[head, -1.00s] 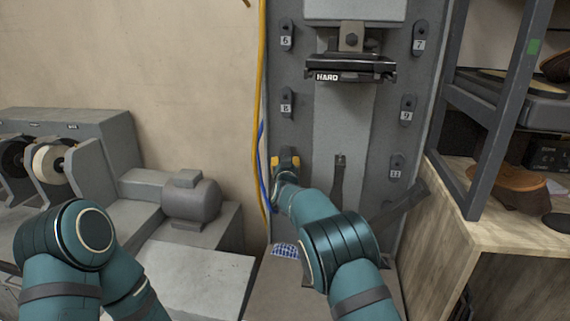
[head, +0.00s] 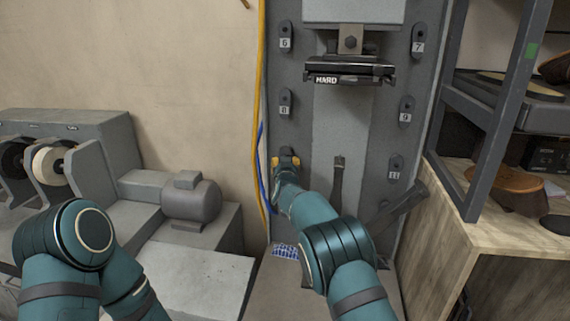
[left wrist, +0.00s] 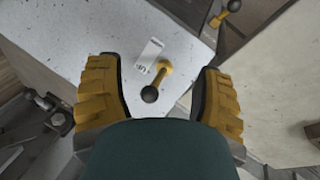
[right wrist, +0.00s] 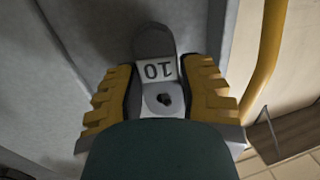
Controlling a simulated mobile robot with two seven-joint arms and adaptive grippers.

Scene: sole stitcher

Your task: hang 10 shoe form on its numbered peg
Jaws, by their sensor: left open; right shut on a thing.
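The 10 shoe form (right wrist: 158,71), a grey rounded piece with a white 10 label and a dark round spot, lies between the fingers of my right gripper (right wrist: 160,75), which is shut on it. In the head view, my right gripper (head: 286,161) is at the machine's left side, below the 8 plate (head: 285,104) and across from the 11 plate (head: 395,169). The peg there is hidden, and I cannot tell whether the form touches it. My left gripper (left wrist: 158,75) is open and empty above a pale surface.
Plates 6 (head: 285,38), 7 (head: 418,41) and 9 (head: 406,111) line the machine. A yellow hose (head: 262,110) runs close beside my right gripper. A shelf (head: 480,110) stands right. A yellow lever (left wrist: 163,78) with a dark knob is below my left gripper.

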